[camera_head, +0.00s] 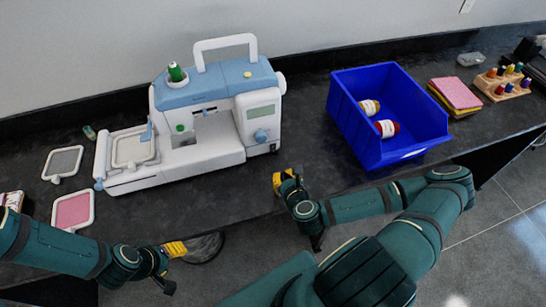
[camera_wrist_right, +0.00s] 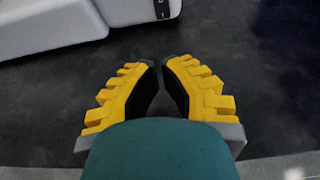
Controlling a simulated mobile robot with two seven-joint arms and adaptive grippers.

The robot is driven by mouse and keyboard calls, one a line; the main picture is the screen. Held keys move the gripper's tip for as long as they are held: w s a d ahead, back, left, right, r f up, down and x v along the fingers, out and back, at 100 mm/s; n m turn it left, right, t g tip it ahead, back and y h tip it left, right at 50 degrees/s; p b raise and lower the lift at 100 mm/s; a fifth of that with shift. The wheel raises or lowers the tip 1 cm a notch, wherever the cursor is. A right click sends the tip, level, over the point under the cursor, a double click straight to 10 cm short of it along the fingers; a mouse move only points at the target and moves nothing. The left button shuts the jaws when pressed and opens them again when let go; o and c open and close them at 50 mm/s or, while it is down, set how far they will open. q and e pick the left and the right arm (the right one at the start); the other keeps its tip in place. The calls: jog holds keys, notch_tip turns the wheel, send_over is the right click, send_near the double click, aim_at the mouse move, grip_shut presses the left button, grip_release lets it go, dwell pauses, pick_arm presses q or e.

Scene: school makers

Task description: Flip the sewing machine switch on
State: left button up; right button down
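The white and blue sewing machine (camera_head: 215,105) stands upright on the dark counter, left of centre. A small dark panel (camera_wrist_right: 162,9) with light marks shows on the machine's lower side at the top of the right wrist view; it may hold the switch, but its setting is too small to read. My right gripper (camera_head: 281,181) is in front of the machine's right end, apart from it. In the right wrist view, its yellow fingers (camera_wrist_right: 161,64) come together at the tips with nothing between them. My left gripper (camera_head: 176,249) is low at the counter's front edge; its finger gap is unclear.
A blue bin (camera_head: 345,110) with thread spools stands to the right. Pink pads (camera_head: 456,93) and a spool rack (camera_head: 502,84) are farther right. Embroidery hoops (camera_head: 63,163) lie at left. The counter between machine and bin is clear.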

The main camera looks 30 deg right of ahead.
aim_at(271, 151)
jog(key=x, duration=0.7)
jog(key=r+x, duration=0.1)
jog(key=x, duration=0.3)
jog(key=shift+w+d, duration=0.1)
jog(key=shift+w, duration=0.25)
jog(key=shift+w+d+f+b, duration=0.1)
jog(key=shift+w+f+b, duration=0.1)
jog(key=shift+w+b, duration=0.25)
jog(key=shift+r, duration=0.25)
jog(key=shift+r+p, duration=0.75)
jog(key=shift+p, duration=0.05)
jog(key=shift+f, duration=0.1)
